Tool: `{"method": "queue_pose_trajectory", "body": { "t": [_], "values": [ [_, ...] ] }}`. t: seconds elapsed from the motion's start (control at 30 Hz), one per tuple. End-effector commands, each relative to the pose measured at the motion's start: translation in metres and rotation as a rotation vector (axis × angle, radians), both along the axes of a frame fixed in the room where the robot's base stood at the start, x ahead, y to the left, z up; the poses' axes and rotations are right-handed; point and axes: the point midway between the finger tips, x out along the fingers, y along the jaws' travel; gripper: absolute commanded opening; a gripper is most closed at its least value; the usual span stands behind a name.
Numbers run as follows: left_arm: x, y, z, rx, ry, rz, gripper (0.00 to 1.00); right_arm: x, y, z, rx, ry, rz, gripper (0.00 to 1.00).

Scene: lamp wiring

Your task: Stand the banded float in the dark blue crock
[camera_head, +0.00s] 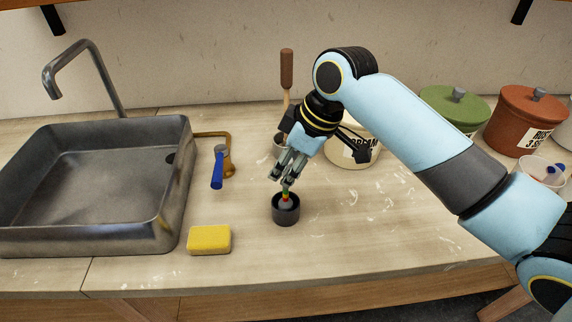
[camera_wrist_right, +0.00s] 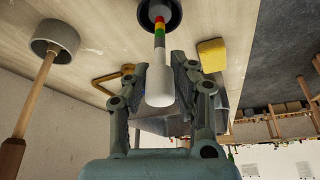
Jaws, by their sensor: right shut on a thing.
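The banded float (camera_wrist_right: 159,40) has a pale cylindrical end and green, yellow and red bands toward a rounded far end. My right gripper (camera_head: 284,171) is shut on its pale end (camera_wrist_right: 160,85), pointing down at the worktop. The dark crock (camera_head: 286,213) is a small round pot that looks nearly black; I take it as the dark blue crock. It also shows in the wrist view (camera_wrist_right: 176,14). The float's far end (camera_head: 286,199) is within the crock's opening, roughly upright in the head view. Whether it touches the bottom is hidden. My left gripper is out of view.
A yellow sponge (camera_head: 209,239) lies left of the crock, with a metal sink (camera_head: 180,190) beyond. A blue-handled item (camera_head: 217,170) stands behind the sponge. A grey cup with a wooden-handled tool (camera_wrist_right: 52,62) and lidded canisters (camera_head: 455,107) stand behind. The worktop right of the crock is clear.

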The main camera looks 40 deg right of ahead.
Motion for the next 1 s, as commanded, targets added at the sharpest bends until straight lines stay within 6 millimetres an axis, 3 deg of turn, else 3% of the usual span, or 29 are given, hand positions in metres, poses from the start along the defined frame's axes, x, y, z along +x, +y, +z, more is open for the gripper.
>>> {"method": "queue_pose_trajectory", "body": {
  "t": [0.8,0.83,1.0],
  "values": [
    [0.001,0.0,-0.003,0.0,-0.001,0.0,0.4,0.0,0.0,-0.013,0.0,0.0,0.0,0.0],
    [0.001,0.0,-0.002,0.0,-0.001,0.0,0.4,0.0,0.0,-0.012,-0.001,-0.001,0.001,0.26],
    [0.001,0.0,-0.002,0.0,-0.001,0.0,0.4,0.0,0.0,-0.012,0.0,0.0,0.0,0.49]
  ]
}}
